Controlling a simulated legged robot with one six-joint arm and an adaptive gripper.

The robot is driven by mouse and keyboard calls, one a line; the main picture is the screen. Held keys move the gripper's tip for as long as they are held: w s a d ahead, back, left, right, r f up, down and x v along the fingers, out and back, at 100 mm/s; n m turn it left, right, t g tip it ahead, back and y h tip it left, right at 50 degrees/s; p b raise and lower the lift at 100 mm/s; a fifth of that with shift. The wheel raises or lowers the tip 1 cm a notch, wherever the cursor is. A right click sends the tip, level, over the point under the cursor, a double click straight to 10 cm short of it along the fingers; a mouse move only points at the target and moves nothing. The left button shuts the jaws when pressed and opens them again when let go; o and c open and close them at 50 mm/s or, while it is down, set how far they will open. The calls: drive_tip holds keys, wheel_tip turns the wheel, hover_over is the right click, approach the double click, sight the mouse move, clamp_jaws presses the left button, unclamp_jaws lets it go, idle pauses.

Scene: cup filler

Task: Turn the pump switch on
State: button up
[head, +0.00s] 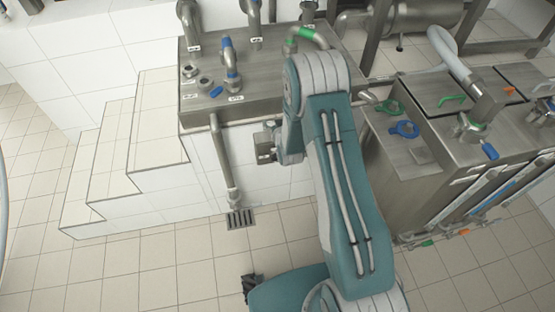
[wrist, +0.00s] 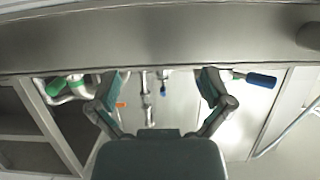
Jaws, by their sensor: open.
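A small grey metal box (head: 265,147) is on the white tiled wall below the left steel counter, partly hidden by my arm in the head view. It may hold the pump switch, but I cannot make out a switch clearly. In the wrist view, my gripper (wrist: 161,92) has its two fingers spread wide with nothing between them. Beyond them are a green-handled valve (wrist: 57,88) at left and a blue handle (wrist: 261,80) at right. I cannot clearly make out the gripper in the head view.
The left steel counter (head: 270,95) carries pipes and valves. A steel tank unit (head: 400,150) with coloured handles stands at right. White tiled steps (head: 125,170) are at left. A pipe drops to a floor drain (head: 240,219). Open tiled floor (head: 150,270) lies at lower left.

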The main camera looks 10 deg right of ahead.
drive_tip(key=t, duration=0.2)
hover_over(277, 159)
drive_tip(key=s, duration=0.2)
wheel_tip(277, 159, down, 12)
drive_tip(key=s+f+t, duration=0.2)
drive_tip(key=s+f, duration=0.6)
drive_tip(key=s, duration=0.1)
drive_tip(key=w, duration=1.1)
drive_tip(key=shift+w+d+f, duration=0.15)
drive_tip(key=shift+f, duration=0.05)
drive_tip(key=c, duration=1.1)
